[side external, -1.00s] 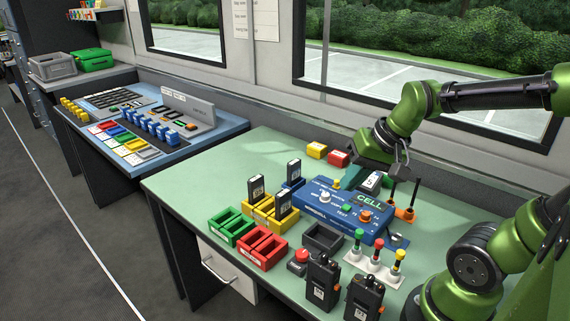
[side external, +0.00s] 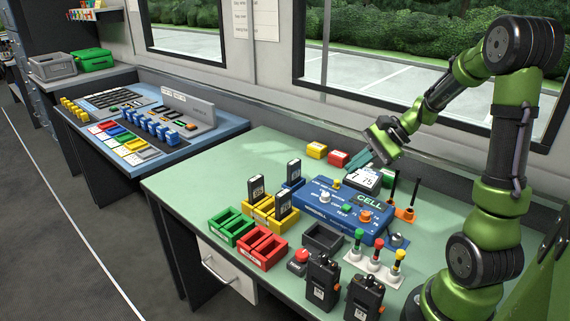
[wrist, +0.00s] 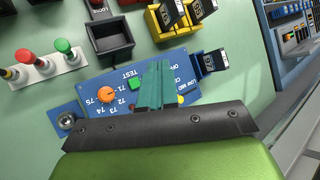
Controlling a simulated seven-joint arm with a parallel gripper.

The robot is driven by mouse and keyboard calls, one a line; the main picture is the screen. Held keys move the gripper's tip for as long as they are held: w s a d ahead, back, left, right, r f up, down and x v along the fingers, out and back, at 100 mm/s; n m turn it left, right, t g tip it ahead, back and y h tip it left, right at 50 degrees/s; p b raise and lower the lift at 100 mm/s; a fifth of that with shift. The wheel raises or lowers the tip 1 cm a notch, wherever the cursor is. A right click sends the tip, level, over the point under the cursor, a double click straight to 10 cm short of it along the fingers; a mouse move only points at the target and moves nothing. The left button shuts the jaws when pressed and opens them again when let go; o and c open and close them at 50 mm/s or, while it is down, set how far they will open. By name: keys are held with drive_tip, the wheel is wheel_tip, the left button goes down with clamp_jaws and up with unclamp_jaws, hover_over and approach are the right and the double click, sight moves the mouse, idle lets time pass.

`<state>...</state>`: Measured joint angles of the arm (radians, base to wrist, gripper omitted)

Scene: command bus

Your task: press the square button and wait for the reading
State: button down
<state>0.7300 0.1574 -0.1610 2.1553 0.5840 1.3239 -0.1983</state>
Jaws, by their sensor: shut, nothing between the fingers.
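The blue tester box (side external: 310,212), marked CELL, stands on the green table. Its small green square button (side external: 346,209) is by the TEST label; it also shows in the wrist view (wrist: 135,84), just left of my fingers. An orange knob (side external: 365,217) is beside it. A display (side external: 365,178) at the back of the box shows dark figures on white, which look like 1 and 75. My gripper (side external: 354,162) is shut and empty, raised behind the box and apart from the button. Its teal fingers (wrist: 155,86) hide part of the box in the wrist view.
Yellow (side external: 259,216), green (side external: 231,227) and red (side external: 262,248) holders stand left of the box. A dark tray (side external: 322,240), a red button (side external: 299,261), two radios (side external: 323,284) and a strip of coloured knobs (side external: 376,264) are in front. The table's left part is clear.

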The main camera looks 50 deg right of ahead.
sight(350, 207)
drive_tip(key=shift+f, duration=0.1)
drive_tip(key=shift+f, duration=4.35)
drive_tip(key=shift+f, duration=0.4)
drive_tip(key=shift+f, duration=0.35)
drive_tip(key=shift+r, duration=0.75)
drive_tip(key=shift+r, duration=0.1)
